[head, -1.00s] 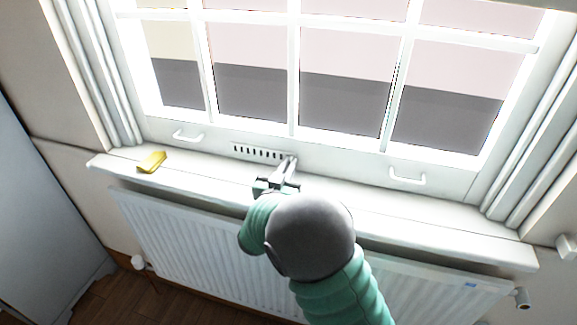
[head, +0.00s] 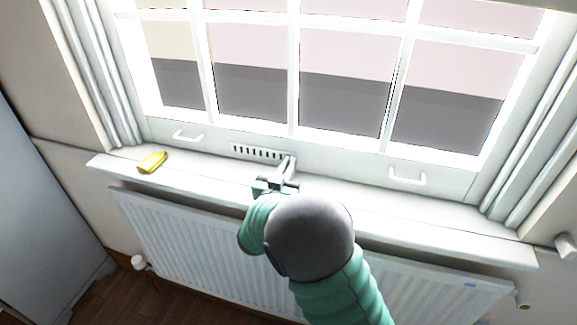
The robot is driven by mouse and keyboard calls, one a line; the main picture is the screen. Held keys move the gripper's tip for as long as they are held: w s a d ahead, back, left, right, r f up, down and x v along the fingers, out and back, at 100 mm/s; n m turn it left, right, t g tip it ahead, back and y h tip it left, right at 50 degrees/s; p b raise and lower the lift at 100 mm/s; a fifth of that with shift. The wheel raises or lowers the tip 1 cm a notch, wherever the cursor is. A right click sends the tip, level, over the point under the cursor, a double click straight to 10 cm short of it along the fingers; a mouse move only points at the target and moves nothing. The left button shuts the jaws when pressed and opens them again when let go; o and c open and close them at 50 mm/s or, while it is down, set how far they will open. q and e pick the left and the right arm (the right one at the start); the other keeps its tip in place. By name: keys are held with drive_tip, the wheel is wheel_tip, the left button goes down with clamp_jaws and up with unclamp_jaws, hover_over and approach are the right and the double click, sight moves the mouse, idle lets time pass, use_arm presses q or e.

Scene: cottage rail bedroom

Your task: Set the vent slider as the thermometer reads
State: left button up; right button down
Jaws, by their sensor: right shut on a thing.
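The vent (head: 257,153) is a white slotted strip low on the window frame, with a row of dark slots. My right gripper (head: 291,163) is at the vent's right end, its fingers reaching to the frame. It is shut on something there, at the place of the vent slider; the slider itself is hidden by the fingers. No thermometer can be made out in this view. My left gripper is not in view.
A yellow block-like object (head: 152,162) lies on the left of the white window sill (head: 410,220). Two white handles (head: 188,136) (head: 407,177) stick out of the frame. A white radiator (head: 180,230) stands below the sill.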

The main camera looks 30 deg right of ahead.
drive_tip(key=shift+w+a+p, duration=0.35)
drive_tip(key=shift+w+a, duration=0.05)
drive_tip(key=shift+a, duration=0.05)
drive_tip(key=shift+w+a, duration=0.25)
drive_tip(key=shift+f, duration=0.1)
drive_tip(key=c, duration=1.8)
unclamp_jaws()
drive_tip(key=shift+o, duration=1.2)
drive_tip(key=shift+w+a, duration=0.1)
drive_tip(key=shift+a, duration=0.05)
drive_tip(key=shift+a, duration=0.1)
drive_tip(key=p+v, duration=0.2)
drive_tip(key=v, duration=1.4)
drive_tip(key=shift+s+a, duration=0.25)
drive_tip(key=shift+s, duration=0.1)
